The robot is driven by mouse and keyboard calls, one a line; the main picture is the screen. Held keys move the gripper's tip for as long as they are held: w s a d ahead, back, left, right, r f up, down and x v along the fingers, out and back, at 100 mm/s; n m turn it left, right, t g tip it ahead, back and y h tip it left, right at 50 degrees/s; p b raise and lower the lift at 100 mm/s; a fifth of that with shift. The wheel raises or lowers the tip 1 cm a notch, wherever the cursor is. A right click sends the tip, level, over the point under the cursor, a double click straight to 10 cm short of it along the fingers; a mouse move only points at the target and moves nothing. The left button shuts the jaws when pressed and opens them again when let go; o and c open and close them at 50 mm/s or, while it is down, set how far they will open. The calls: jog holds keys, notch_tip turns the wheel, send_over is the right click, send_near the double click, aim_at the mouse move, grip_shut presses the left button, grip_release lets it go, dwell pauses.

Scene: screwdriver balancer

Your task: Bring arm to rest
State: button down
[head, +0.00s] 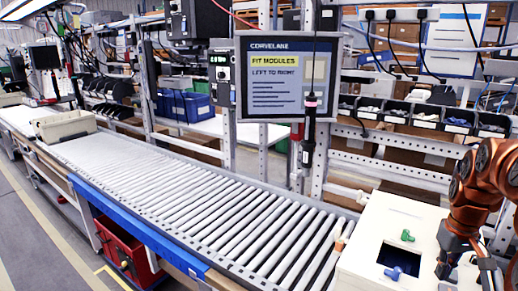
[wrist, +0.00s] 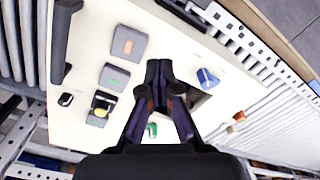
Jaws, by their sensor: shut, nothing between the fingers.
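My orange arm shows at the right edge of the head view, with my dark gripper (head: 449,252) low over the right side of a cream-white panel (head: 398,217). In the wrist view my gripper (wrist: 160,68) is shut and empty, its fingertips together above the same panel (wrist: 150,30). A dark square opening (head: 401,254) in the panel lies left of my gripper in the head view. A black screwdriver (head: 309,130) with a pink band hangs upright in front of the screen, well away from my gripper.
A green part (head: 407,236) and a blue part (head: 393,273) sit by the opening. Grey blocks (wrist: 129,43) lie on the panel in the wrist view. A roller conveyor (head: 190,190) runs left, with a beige bin (head: 65,126) far along it. The near rollers are clear.

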jog(key=s+a+r+n, duration=0.1)
jog(key=s+a+r, duration=0.15)
jog(key=a, duration=0.85)
jog(key=s+a+f+g, duration=0.1)
jog(key=s+a+f, duration=0.1)
jog(key=s+a, duration=0.6)
jog(key=s+a+f, duration=0.2)
jog(key=s+a, duration=0.7)
jog(key=s, duration=0.4)
jog(key=shift+s+a+f+g, duration=0.15)
jog(key=shift+s+f+g, duration=0.05)
jog(key=shift+f+g, duration=0.2)
jog(key=shift+w, duration=0.1)
